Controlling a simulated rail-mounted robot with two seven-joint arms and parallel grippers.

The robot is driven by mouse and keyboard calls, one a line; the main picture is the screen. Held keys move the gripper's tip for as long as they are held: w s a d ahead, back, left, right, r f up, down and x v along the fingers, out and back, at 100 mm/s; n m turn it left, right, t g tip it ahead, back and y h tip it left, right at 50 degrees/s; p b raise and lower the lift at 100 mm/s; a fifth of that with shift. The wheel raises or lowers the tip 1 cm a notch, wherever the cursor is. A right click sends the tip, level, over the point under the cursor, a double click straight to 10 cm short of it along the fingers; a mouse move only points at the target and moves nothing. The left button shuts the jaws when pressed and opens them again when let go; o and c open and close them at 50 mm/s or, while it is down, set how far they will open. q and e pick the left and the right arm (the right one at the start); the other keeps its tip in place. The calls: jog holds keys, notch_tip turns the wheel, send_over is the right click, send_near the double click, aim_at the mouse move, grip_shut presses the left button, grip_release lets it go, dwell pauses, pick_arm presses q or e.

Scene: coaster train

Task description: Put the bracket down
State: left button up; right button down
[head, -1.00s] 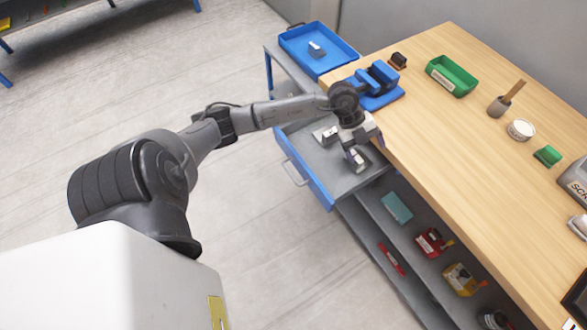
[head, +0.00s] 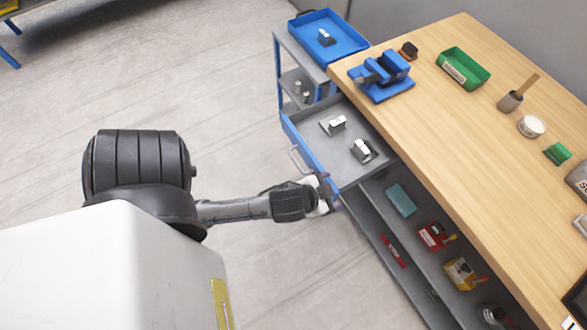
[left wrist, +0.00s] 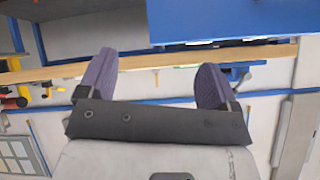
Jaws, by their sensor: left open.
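Two small silver-and-dark metal brackets lie in the open grey drawer under the bench: one bracket (head: 333,125) farther back and another bracket (head: 362,151) nearer the bench edge. A third similar piece (head: 324,38) lies in the blue tray (head: 350,47). My left gripper (head: 328,192) is outside the drawer, by the near end of its blue front (head: 310,160), apart from the brackets. In the left wrist view my left gripper (left wrist: 158,75) shows two spread purple-grey fingers with nothing between them. My right gripper is not in view.
The drawer handle (head: 298,160) sticks out close to my left arm. On the wooden bench (head: 470,150) stand a blue vise (head: 385,76) and a green bin (head: 463,68). A lower shelf holds several boxes. The floor left of the drawer is free.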

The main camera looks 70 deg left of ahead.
pick_arm(q)
jog(key=s+d+f+m+g+h, duration=0.1)
jog(key=s+d+g, duration=0.4)
jog(key=s, duration=0.6)
notch_tip(320, 180, down, 2)
jog(key=shift+s+d+f+m+g+h, duration=0.25)
jog(key=shift+g+h, duration=0.35)
jog(key=shift+h, duration=0.3)
jog(key=shift+w, duration=0.1)
jog(key=shift+c, duration=0.3)
